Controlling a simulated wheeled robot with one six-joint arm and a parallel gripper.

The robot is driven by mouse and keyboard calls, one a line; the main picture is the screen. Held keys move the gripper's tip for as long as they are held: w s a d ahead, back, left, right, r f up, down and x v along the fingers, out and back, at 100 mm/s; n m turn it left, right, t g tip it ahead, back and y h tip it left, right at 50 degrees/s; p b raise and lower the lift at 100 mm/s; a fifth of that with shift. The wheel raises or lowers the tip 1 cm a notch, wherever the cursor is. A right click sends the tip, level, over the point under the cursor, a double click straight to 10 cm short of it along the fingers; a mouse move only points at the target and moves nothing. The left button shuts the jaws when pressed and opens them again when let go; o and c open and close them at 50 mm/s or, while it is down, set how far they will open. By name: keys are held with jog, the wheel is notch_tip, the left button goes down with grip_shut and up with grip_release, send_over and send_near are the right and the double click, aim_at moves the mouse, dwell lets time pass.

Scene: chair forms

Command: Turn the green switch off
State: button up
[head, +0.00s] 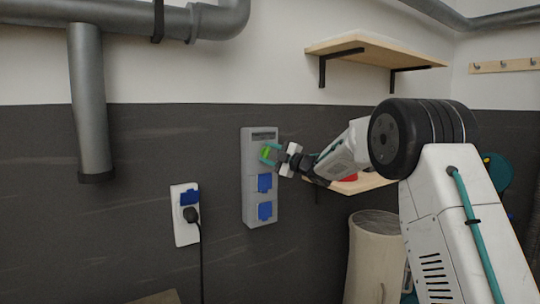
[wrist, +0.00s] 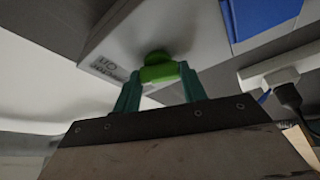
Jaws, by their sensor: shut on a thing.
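The green switch (head: 266,152) is a small knob on the upper part of a grey wall box (head: 247,200) in the head view. My gripper (head: 271,154) is at the switch, with its teal fingers on either side of it. In the wrist view the green switch (wrist: 158,70) sits between the two teal fingertips (wrist: 158,86), and the gripper is shut on it. A printed label (wrist: 110,68) shows beside the switch, too blurred to read. The fingers hide part of the switch.
Two blue socket covers (head: 264,183) are on the box below the switch. A white outlet (head: 186,228) with a black plug and cable is to the left. A wooden shelf (head: 375,50) is above right; a lower shelf (head: 372,182) holds a red thing behind my arm. A beige bin (head: 372,262) stands below.

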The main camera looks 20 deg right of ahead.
jog(key=n, duration=0.2)
jog(key=n+g, duration=0.1)
jog(key=n, duration=0.1)
jog(key=shift+n+g+h, duration=0.3)
jog(key=shift+h, duration=0.1)
dwell(0.4)
jog(key=o, duration=1)
jog(key=v, duration=0.7)
jog(key=shift+s+d, duration=0.25)
jog(key=shift+d, duration=0.05)
